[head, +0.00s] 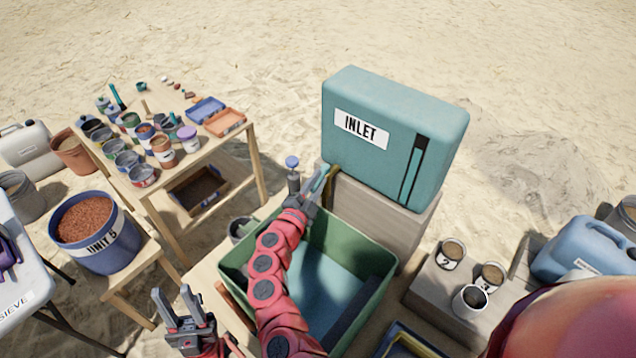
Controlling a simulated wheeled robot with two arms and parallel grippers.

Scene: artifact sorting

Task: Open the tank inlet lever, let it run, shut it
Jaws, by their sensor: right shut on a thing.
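A teal tank (400,125) labelled INLET stands on a grey block, with a dark vertical strip on its front right. A brass-coloured inlet lever (332,182) shows at the tank's lower left corner. My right gripper (322,178) is shut on it, and its fingers hide part of the lever. I cannot tell the lever's exact angle. Below is a green tub (378,290) with a pale blue bottom, partly covered by my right arm; no stream is visible. My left gripper (172,294) is open and empty, left of the tub.
A blue-capped dark post (292,163) stands close left of my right gripper. A wooden table (225,140) with several pots and trays is at the back left. Numbered cups (453,252) and a blue jerrycan (580,250) are right.

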